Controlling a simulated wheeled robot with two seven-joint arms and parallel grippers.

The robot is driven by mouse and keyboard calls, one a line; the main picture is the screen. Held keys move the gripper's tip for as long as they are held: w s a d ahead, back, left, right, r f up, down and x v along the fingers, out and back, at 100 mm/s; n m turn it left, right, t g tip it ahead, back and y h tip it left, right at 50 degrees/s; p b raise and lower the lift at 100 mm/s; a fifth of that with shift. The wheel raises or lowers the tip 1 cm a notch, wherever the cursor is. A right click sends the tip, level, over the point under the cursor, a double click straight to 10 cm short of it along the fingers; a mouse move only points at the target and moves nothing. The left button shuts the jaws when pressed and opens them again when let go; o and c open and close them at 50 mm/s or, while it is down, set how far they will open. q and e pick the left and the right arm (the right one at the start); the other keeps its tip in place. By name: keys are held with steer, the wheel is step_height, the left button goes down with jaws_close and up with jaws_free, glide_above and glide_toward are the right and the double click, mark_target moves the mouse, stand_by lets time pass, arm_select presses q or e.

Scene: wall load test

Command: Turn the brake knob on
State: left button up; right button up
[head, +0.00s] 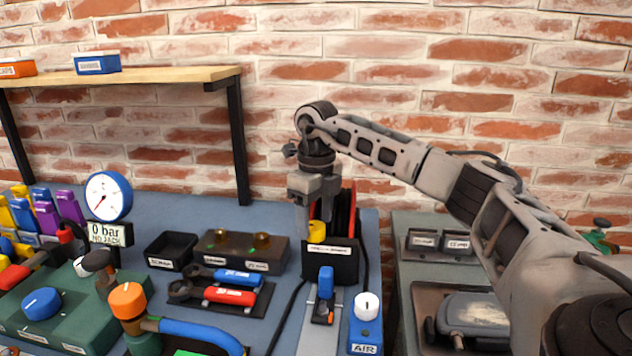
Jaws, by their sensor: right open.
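I cannot tell for sure which knob is the brake knob; no label that I can read says brake. A blue knob (41,303) with a white mark sits on a green box (75,325) at the lower left. An orange-topped knob (128,300) stands right of that box. A white knob (366,305) sits on a blue box (365,332) labelled AIR. My right gripper (314,212) is open, fingers down, over the black holder at the bench's back, away from these knobs. It partly hides the holder's contents. My left gripper is not in view.
The black holder (330,268) holds yellow and red items. A round gauge (108,196) stands over a 0 bar sign. Wrenches (220,294), a black bin (171,251) and a blue hose (200,334) crowd the bench. A wooden shelf (150,79) overhangs the back left.

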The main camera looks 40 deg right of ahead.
mark_target(316, 224)
step_height(316, 224, up, 15)
steer(key=p, duration=0.2)
steer(key=shift+d+f+p, duration=0.15)
steer(key=shift+p, duration=0.25)
